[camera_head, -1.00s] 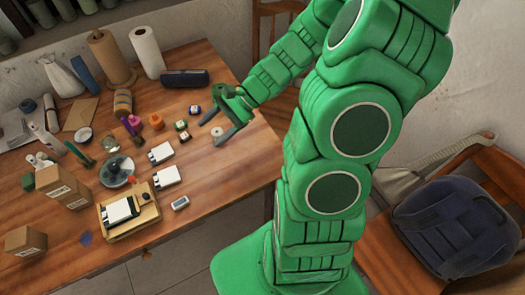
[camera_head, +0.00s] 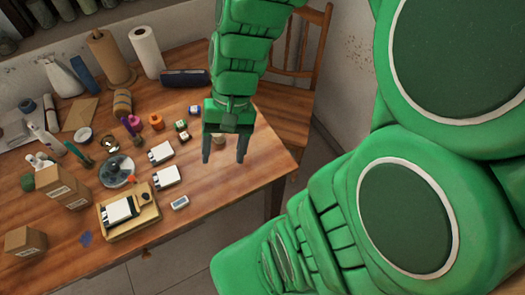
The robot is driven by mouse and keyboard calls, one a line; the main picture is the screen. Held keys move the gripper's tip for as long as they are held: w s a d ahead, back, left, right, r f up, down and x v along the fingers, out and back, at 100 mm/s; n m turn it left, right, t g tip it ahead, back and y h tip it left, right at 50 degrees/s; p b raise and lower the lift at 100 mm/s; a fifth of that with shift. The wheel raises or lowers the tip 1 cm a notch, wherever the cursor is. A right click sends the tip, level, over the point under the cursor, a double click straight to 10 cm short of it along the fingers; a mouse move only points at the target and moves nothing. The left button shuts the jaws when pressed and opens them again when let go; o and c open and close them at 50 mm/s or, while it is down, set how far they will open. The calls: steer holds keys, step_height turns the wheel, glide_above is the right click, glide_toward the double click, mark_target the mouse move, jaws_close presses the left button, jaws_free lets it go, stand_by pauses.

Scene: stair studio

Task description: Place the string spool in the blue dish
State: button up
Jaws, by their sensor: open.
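A small pale beige roll (camera_head: 218,141), which looks like the string spool, stands on the right part of the wooden table. My gripper (camera_head: 224,159) points down with its two fingers wide apart and empty. In the picture the roll shows between the fingers, partly hidden by the gripper; I cannot tell whether the fingers have reached its height. A grey-blue round dish (camera_head: 112,181), which seems to be the blue dish, lies left of centre on the table. Dark items sit in or on it.
Small boxes and jars (camera_head: 182,125) stand left of my gripper. A dark case (camera_head: 186,78) and paper roll (camera_head: 147,52) stand behind. The table's right corner is clear.

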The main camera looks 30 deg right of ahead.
steer(key=s+d+r+n+t+h, duration=0.1)
steer(key=s+d+r+n+h, duration=0.2)
steer(key=s, duration=0.4)
steer(key=shift+d+r+h, duration=0.5)
steer(key=shift+d+r, duration=0.2)
steer(key=shift+r, duration=0.25)
steer(key=shift+o, duration=0.7)
steer(key=shift+s+d+r, duration=0.25)
steer(key=shift+s+d, duration=0.05)
steer(key=shift+s, duration=0.05)
steer(key=shift+w, duration=0.1)
steer(key=m+t+h, duration=0.1)
steer(key=t, duration=0.1)
glide_above(218, 136)
steer(key=w, duration=0.2)
steer(key=f, duration=2)
steer(key=shift+s+a, duration=0.25)
steer(key=shift+a, duration=0.15)
steer(key=shift+w+f+h, duration=0.25)
steer(key=shift+f+h, duration=0.05)
steer(key=shift+f, duration=0.35)
steer(key=shift+s+d+f, duration=0.1)
steer(key=shift+d+f, duration=0.1)
steer(key=shift+f, duration=1)
steer(key=shift+d+f, duration=0.15)
steer(key=shift+f, duration=1.1)
steer(key=shift+s+d+f, duration=0.1)
steer(key=shift+d+f, duration=0.1)
steer(key=shift+f, duration=1)
